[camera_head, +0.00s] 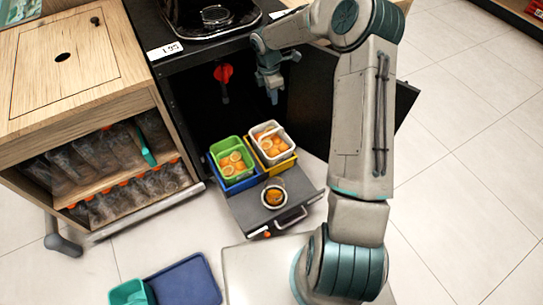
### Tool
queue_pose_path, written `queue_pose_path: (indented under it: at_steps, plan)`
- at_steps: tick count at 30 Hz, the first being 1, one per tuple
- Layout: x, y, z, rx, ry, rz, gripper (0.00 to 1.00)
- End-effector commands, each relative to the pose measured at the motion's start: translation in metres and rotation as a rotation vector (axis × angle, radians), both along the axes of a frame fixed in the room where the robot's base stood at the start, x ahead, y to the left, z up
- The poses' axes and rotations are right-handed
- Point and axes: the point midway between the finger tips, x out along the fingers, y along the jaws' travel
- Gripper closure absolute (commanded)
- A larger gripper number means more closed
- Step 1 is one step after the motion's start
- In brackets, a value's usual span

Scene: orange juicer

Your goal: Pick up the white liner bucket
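The white liner bucket (281,158) sits upright inside a yellow bin (252,148) on the pulled-out drawer of the dark cabinet. It holds orange halves, and a pale handle shows across its top. My gripper (272,97) is above and behind the bucket in the picture, apart from it, in front of the dark cabinet opening. Its fingers point down. They are small and seen edge-on, so whether they are open or shut is unclear. No object shows between them.
A green bucket (224,174) with orange halves stands in a blue bin (213,170) close on the left. A small cup (274,184) is in the drawer (246,209) in front. The open cabinet door (402,105) is to the right. A wooden cart (130,75) stands left.

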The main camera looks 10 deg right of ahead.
Motion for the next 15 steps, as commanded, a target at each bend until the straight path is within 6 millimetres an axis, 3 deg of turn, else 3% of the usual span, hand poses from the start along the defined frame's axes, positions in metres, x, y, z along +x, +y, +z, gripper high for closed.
queue_pose_path:
  at_steps: [1,4,15]
  plan:
    - [0.007,-0.002,-0.034,0.021,0.009,0.034,0.73]
    - [0.019,-0.003,-0.066,0.048,0.013,0.099,0.73]
    - [0.029,-0.006,-0.124,0.076,0.017,0.171,0.73]
